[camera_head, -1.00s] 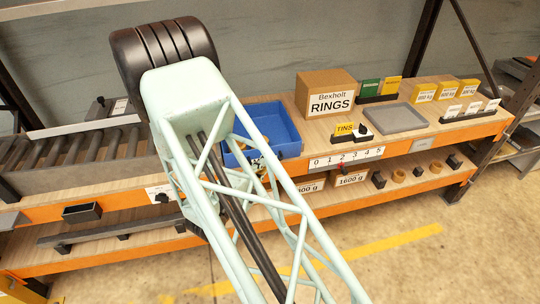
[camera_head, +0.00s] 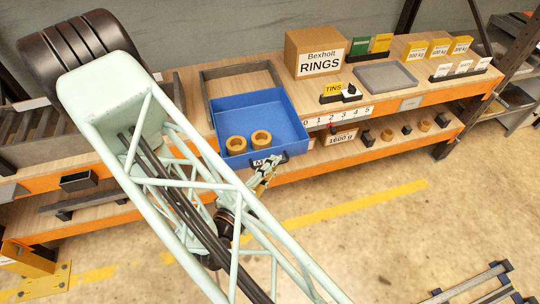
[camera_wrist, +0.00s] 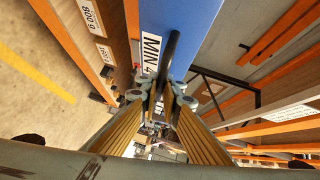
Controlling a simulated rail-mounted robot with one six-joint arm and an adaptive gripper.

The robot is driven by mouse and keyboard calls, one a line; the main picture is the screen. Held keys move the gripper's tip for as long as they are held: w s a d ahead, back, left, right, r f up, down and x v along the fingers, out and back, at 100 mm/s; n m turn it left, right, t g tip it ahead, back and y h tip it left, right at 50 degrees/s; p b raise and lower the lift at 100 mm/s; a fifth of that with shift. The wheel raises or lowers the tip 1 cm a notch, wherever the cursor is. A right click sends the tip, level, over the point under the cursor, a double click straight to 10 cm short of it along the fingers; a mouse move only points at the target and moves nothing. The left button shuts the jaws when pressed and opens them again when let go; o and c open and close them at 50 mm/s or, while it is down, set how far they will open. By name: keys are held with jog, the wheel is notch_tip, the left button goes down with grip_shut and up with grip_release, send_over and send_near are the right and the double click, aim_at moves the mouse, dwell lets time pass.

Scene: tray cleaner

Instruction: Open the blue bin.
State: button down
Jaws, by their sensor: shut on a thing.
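The blue bin (camera_head: 292,118) hangs partly over the front edge of the bench, pulled forward out of a grey frame (camera_head: 238,69). Two tan rings (camera_head: 236,145) (camera_head: 262,138) lie inside near its front wall. A black handle (camera_head: 284,159) is on its front, beside a white label; in the wrist view the label (camera_wrist: 150,52) reads "MIN 4". My gripper (camera_head: 270,170) is at the bin's front and is shut on the handle. The wrist view shows my gripper's fingers (camera_wrist: 160,97) at the lower end of the handle (camera_wrist: 171,52). My arm hides part of the bench left of the bin.
A cardboard box marked "Bexholt RINGS" (camera_head: 316,53) stands right of the bin, with a grey tray (camera_head: 386,75) farther right. A numbered scale strip (camera_head: 338,117) runs along the bench edge. Small parts sit on the lower shelf (camera_head: 410,133). The floor in front (camera_head: 370,230) is mostly clear.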

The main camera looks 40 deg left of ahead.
jog(key=shift+d, duration=0.1)
jog(key=c, duration=2.8)
grip_release()
jog(key=shift+s, duration=0.2)
jog(key=shift+s+d+r, duration=0.2)
jog(key=shift+s+r, duration=0.1)
jog(key=shift+s, duration=1.6)
jog(key=shift+s+d+r, duration=0.25)
jog(key=shift+s, duration=1.7)
jog(key=shift+s+d+r, duration=0.2)
jog(key=shift+s+r, duration=0.1)
jog(key=shift+s, duration=1.6)
